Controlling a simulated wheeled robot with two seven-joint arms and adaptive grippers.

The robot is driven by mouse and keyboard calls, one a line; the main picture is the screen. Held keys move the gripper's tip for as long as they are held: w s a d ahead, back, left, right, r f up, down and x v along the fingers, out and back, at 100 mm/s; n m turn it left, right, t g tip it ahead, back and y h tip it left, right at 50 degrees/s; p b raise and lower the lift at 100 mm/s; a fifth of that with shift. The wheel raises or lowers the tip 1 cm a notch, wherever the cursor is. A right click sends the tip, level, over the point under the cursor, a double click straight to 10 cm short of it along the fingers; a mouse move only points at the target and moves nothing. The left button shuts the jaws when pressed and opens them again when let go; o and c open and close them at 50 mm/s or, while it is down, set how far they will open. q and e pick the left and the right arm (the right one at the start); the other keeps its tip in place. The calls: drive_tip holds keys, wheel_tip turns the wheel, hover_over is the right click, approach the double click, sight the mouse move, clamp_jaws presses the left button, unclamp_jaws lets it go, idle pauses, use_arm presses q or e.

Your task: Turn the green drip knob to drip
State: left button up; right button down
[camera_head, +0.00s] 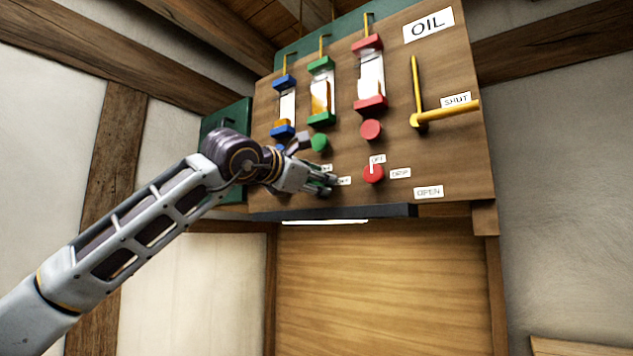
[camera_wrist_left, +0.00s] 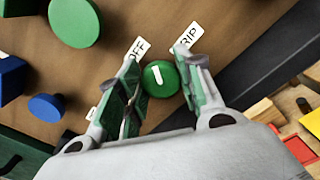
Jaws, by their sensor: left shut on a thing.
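The green drip knob (camera_wrist_left: 160,78) sits between the two fingers of my left gripper (camera_wrist_left: 161,88) in the left wrist view. The fingers are shut on its sides. Its white mark points up and slightly left, between the OFF label (camera_wrist_left: 135,50) and the DRIP label (camera_wrist_left: 187,37). In the head view my left gripper (camera_head: 328,182) reaches the low middle of the oil board (camera_head: 450,150) and mostly hides this knob. My right gripper is not in view.
A red drip knob (camera_head: 373,174) is right of my gripper, its mark toward OFF. A larger green knob (camera_head: 319,143) and a red one (camera_head: 371,130) are above. A yellow lever (camera_head: 445,113) points at SHUT. A dark ledge (camera_head: 335,212) runs below the board.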

use_arm(q)
drive_tip(key=m, duration=0.6)
drive_tip(key=shift+d+f+m+p, duration=0.15)
drive_tip(key=shift+m+p, duration=0.35)
drive_tip(key=shift+m, duration=2.1)
drive_tip(key=shift+f, duration=0.1)
drive_tip(key=o, duration=1)
drive_tip(key=shift+s, duration=0.1)
drive_tip(key=v, duration=1.2)
